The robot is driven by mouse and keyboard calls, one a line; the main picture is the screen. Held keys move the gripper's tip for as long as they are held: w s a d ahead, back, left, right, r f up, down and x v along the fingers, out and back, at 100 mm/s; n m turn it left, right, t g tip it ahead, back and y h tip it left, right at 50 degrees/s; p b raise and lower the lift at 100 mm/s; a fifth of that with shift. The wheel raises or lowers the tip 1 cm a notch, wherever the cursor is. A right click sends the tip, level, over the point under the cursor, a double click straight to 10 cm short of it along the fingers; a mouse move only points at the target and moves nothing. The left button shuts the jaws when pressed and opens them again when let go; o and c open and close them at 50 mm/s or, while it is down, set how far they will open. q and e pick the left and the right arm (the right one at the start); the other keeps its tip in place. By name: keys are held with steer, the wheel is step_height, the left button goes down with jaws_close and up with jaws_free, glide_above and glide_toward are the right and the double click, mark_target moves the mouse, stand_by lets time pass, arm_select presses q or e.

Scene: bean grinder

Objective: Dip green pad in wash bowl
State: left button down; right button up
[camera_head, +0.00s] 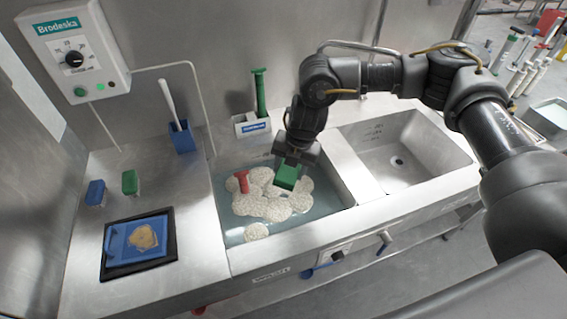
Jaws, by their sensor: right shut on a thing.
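My right gripper (290,168) points down over the left basin and is shut on a green pad (286,177). The pad has a pale lower face and is at or just above the foam; I cannot tell whether it touches the water. The wash bowl (318,213) is the left sink basin, filled with bluish water and several whitish foam clumps (262,205). A red item (241,181) stands among the clumps at the left. My left gripper is not in view.
An empty sink basin (420,165) lies to the right. A white holder (252,124) with a green-handled tool stands behind the wash bowl. On the left counter are a blue holder (182,138), a blue block (95,192), another green block (130,182) and a blue plate in a black tray (170,240).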

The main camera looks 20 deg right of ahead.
mark_target(283, 168)
steer(key=n, duration=0.1)
steer(key=w+n, duration=0.1)
steer(key=n, duration=0.1)
steer(key=shift+w+a+f+n+g+y, duration=0.15)
steer(key=shift+a+f+n+g+y, duration=0.15)
steer(key=shift+a+f+n+g, duration=0.1)
steer(key=n, duration=0.3)
steer(key=shift+w+a+f+g+p, duration=0.2)
steer(key=shift+w+f+g+p, duration=0.1)
steer(key=shift+w+f+p, duration=0.1)
steer(key=shift+d+f+b+x, duration=0.25)
steer(key=shift+d+b+x, duration=0.7)
steer(key=shift+b+x, duration=2.8)
steer(key=shift+d+f+b+x, duration=0.2)
steer(key=shift+d+b+x, duration=0.8)
steer(key=shift+b+x, duration=2.75)
steer(key=r+p, duration=1.3)
steer(key=r, duration=0.1)
steer(key=shift+w+a, duration=0.15)
steer(key=shift+a, duration=0.1)
steer(key=shift+r+p, duration=0.4)
steer(key=shift+p, duration=0.1)
